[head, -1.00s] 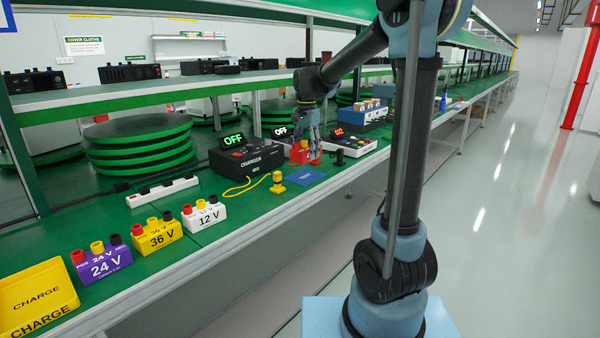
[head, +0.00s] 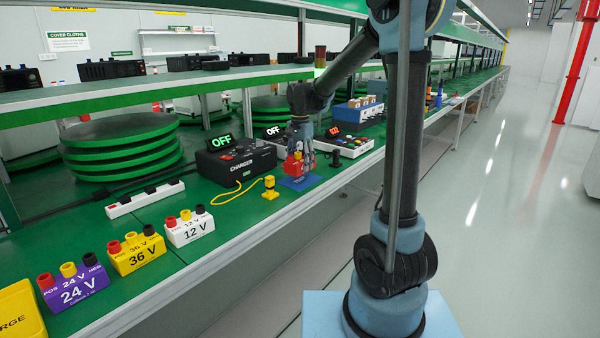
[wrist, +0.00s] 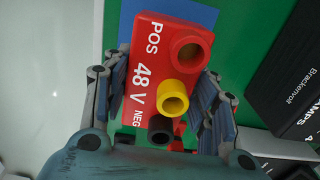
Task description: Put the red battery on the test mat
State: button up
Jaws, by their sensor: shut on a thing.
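The red battery (head: 293,168) is held in my gripper (head: 301,160) near the bench's front edge. In the wrist view the battery (wrist: 146,63) is marked 48 V, with red, yellow and black terminals in a row. My gripper's fingers (wrist: 158,92) are closed on its two sides. The blue test mat (head: 304,183) lies flat on the green bench below the battery and fingers. In the wrist view part of the mat (wrist: 192,12) shows past the battery's far end. I cannot tell whether the battery touches the mat.
A black charger (head: 236,161) reading OFF stands left of the gripper, with a yellow plug (head: 270,188) on a cord. White 12 V (head: 190,230), yellow 36 V (head: 138,253) and purple 24 V (head: 73,287) batteries stand further left. A small black object (head: 334,157) is at the right.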

jog(key=shift+f, duration=1.8)
jog(key=o, duration=1.6)
jog(key=shift+f, duration=0.1)
